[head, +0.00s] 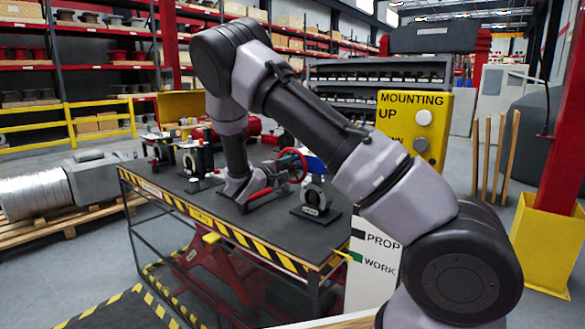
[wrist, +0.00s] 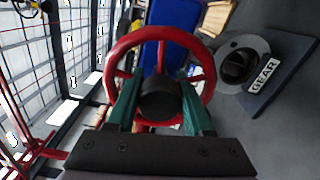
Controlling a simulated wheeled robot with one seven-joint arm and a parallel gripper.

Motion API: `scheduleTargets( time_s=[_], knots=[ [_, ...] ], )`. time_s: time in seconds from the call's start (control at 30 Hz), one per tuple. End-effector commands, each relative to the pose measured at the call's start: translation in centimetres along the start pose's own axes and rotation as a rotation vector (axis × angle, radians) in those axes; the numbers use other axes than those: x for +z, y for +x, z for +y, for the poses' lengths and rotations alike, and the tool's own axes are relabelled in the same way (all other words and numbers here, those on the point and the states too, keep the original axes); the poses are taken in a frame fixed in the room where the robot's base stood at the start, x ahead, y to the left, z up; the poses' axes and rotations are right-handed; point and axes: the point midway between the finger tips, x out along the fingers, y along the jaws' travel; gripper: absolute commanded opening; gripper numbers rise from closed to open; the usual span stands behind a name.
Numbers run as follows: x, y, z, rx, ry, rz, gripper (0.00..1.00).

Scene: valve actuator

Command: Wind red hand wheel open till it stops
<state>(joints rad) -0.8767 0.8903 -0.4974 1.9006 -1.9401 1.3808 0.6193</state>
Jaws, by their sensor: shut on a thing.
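The red hand wheel (wrist: 160,33) fills the middle of the wrist view, its round rim and spokes around a dark hub (wrist: 160,98). My gripper (wrist: 159,92) has one green finger on each side of the hub and is shut on the wheel at its middle. The lower part of the rim is partly hidden by my fingers and the gripper body. In the head view the red hand wheel (head: 303,166) shows small above the dark bench top, beside my gripper (head: 279,178). My arm hides part of the bench there.
A grey ring-shaped fixture labelled GEAR (wrist: 262,75) stands close to the right of the wheel. A blue body (wrist: 178,20) lies behind the wheel. The bench (head: 175,190) has striped edges and carries several other fixtures. A yellow sign post (head: 425,150) stands to its right.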

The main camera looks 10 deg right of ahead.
Motion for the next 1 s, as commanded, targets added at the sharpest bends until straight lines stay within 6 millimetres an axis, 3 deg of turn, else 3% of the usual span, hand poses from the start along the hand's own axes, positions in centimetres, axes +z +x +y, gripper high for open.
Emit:
scheduleTargets(
  time_s=[0.4, 1.0],
  knots=[
    [-0.04, -0.11, -0.07, -0.002, -0.252, 0.001, 0.0],
    [-0.07, -0.11, -0.06, -0.002, -0.316, 0.003, 0.0]
  ],
)
